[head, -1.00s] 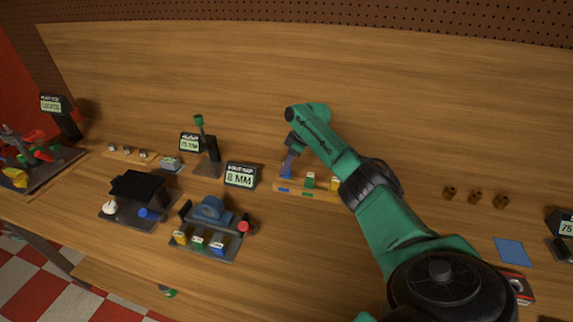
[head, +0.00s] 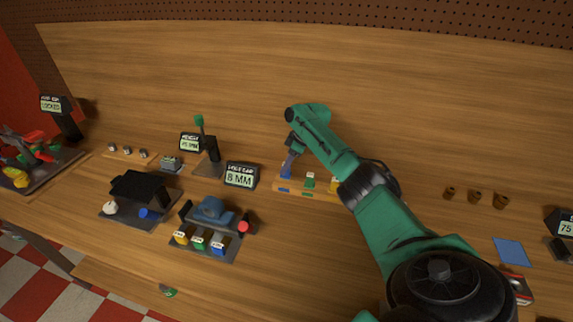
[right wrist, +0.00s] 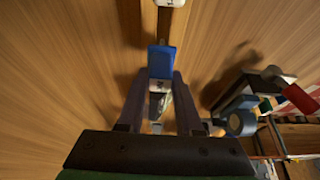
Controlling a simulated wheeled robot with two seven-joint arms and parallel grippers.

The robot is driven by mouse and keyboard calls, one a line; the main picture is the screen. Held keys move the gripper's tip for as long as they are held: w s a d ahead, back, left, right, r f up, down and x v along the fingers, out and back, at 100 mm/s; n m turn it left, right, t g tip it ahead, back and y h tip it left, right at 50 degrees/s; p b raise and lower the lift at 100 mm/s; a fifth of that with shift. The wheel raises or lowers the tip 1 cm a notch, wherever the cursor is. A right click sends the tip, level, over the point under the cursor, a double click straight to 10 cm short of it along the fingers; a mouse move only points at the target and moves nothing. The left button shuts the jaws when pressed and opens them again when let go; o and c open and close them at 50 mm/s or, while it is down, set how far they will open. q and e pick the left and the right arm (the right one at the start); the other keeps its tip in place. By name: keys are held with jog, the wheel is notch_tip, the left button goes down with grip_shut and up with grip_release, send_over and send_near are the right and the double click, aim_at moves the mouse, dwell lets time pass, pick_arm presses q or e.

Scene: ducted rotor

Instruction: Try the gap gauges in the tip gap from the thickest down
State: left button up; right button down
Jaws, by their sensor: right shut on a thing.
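My right gripper (head: 288,164) is at the left end of a wooden gauge rack (head: 296,192). It is shut on a blue gauge (right wrist: 161,62), which shows between the two fingers in the right wrist view (right wrist: 160,98). I cannot tell whether the gauge is still seated in the rack. A green gauge (head: 310,181) stands in the middle of the rack. A yellow gauge (head: 333,185) is partly hidden by my right arm. The blue ducted rotor (head: 211,209) sits on a dark base left of the rack. My left gripper is not in view.
A display (head: 240,177) reading 8 MM stands between rotor and rack. Yellow, green and blue labelled blocks (head: 199,243) line the rotor base's front, with a red knob (head: 244,227) at its right. A black box fixture (head: 140,187) stands farther left. A blue mat (head: 512,251) lies at right.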

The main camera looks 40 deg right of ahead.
jog(key=shift+f+b, duration=1.1)
jog(key=shift+f, duration=0.3)
dwell(0.6)
dwell(0.5)
jog(key=c, duration=0.5)
grip_release()
jog(key=shift+r, duration=0.1)
jog(key=b+v, duration=0.2)
jog(key=v, duration=1.2)
jog(key=shift+r, duration=0.2)
jog(key=shift+s+d, duration=0.1)
